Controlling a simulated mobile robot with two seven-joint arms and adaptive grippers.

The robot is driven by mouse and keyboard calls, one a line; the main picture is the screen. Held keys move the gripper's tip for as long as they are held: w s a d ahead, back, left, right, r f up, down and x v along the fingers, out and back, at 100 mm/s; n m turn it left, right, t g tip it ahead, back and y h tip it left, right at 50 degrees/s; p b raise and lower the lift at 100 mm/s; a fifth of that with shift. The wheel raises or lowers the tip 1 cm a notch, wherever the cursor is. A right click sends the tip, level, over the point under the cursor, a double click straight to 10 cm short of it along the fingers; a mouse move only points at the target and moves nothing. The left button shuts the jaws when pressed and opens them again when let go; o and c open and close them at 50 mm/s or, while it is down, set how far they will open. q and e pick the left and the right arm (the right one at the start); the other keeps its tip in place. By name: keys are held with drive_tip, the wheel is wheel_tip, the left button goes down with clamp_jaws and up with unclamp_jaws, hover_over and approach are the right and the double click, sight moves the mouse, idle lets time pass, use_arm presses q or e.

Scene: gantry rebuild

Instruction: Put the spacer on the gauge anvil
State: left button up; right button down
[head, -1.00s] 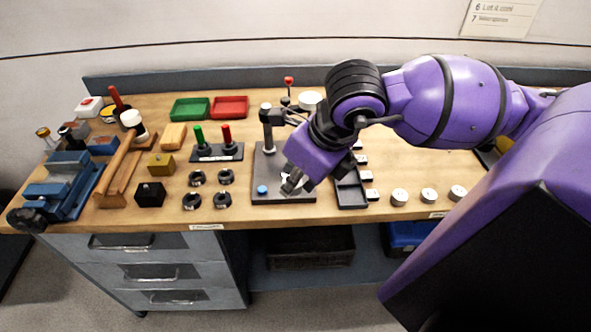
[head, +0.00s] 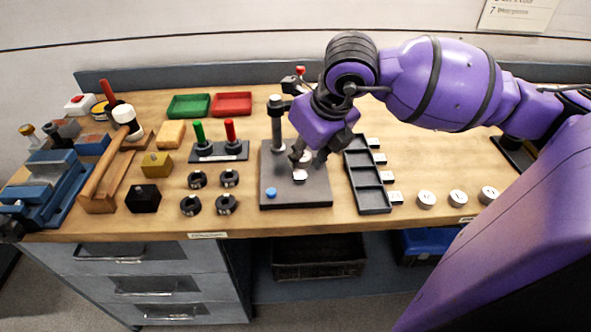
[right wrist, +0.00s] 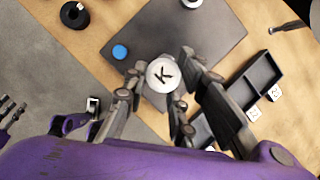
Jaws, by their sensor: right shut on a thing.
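The spacer (head: 299,175) looks like a small white disc. In the right wrist view the disc (right wrist: 161,75), marked with a K, sits between my fingertips. My right gripper (head: 303,165) is shut on it over the dark gauge base plate (head: 280,204); I cannot tell whether the disc touches the plate. The gauge's upright post (head: 278,128) stands on the plate's back left, and a blue button (head: 271,193) is at its front left. A pale round part (head: 306,157) shows behind my fingers, partly hidden; I cannot tell if it is the anvil.
A dark compartment tray (head: 374,200) stands right of the plate, with white labelled blocks (head: 395,197) beside it. Several white discs (head: 426,199) lie farther right. Black rings (head: 227,204) and a stand with green and red handles (head: 219,152) are left of the plate.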

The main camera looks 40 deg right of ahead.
sight(301, 177)
drive_tip(key=shift+w+d+f+b, duration=0.15)
drive_tip(key=shift+w+f+b, duration=0.05)
drive_tip(key=shift+w+f, duration=0.2)
drive_tip(key=shift+w+d+f+b, duration=0.15)
drive_tip(key=shift+w+f+b, duration=0.1)
drive_tip(key=shift+f, duration=0.25)
drive_tip(key=f, duration=0.1)
drive_tip(key=f+b, duration=0.1)
drive_tip(key=f, duration=0.1)
drive_tip(key=shift+w+d+f, duration=0.1)
drive_tip(key=shift+w+f, duration=0.1)
drive_tip(key=shift+f, duration=0.05)
use_arm(q)
drive_tip(key=s+f, duration=0.2)
drive_tip(key=f, duration=0.1)
drive_tip(key=shift+g, duration=0.3)
use_arm(e)
drive_tip(key=shift+r, duration=0.1)
use_arm(q)
drive_tip(key=shift+w, duration=0.1)
use_arm(e)
drive_tip(key=c, duration=1.9)
unclamp_jaws()
drive_tip(key=shift+f, duration=0.25)
use_arm(q)
drive_tip(key=shift+w, duration=0.1)
use_arm(e)
drive_tip(key=o, duration=0.5)
drive_tip(key=shift+r, duration=0.1)
drive_tip(key=shift+c, duration=0.2)
